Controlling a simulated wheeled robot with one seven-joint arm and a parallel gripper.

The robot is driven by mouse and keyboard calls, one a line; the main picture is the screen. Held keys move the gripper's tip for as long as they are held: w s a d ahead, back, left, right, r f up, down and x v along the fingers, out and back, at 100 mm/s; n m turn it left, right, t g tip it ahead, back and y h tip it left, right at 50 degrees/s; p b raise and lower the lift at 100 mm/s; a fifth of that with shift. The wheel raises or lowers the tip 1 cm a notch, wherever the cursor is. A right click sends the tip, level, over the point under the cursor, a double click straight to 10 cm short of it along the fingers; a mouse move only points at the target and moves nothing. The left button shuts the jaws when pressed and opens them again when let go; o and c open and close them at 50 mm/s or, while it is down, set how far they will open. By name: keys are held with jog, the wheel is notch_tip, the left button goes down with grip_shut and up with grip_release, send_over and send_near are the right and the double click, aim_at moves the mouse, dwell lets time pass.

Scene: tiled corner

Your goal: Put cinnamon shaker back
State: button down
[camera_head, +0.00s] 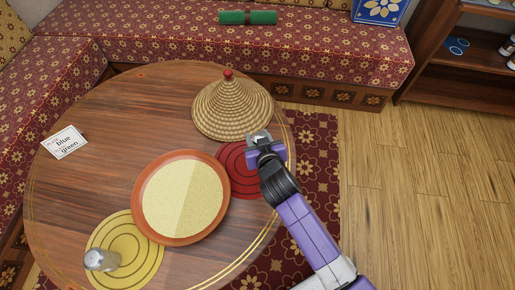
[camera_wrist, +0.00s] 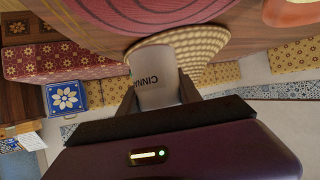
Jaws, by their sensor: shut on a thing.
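In the head view my gripper (camera_head: 265,148) is at the right side of the round table, over the far part of the red round mat (camera_head: 240,178). The held shaker's silvery top (camera_head: 260,136) shows there. Whether the shaker touches the mat cannot be told. A second shaker with a silvery top (camera_head: 100,260) stands on the yellow round mat (camera_head: 138,237) at the table's near left.
A woven conical lid (camera_head: 230,106) stands just behind my gripper. A terracotta dish (camera_head: 148,222) of pale grain lies left of it. A card (camera_head: 64,142) with "blue" and "green" lies at left. A wooden shelf (camera_head: 460,80) at right holds blue discs (camera_head: 457,46) and jars (camera_head: 507,46).

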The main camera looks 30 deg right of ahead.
jog(key=shift+a+f+b, duration=0.1)
jog(key=shift+f+b, duration=0.4)
jog(key=shift+f, duration=2.85)
jog(key=shift+f, duration=0.1)
jog(key=c, duration=0.8)
grip_release()
jog(key=shift+c, duration=0.2)
jog(key=v, duration=1.2)
jog(key=shift+s, duration=0.1)
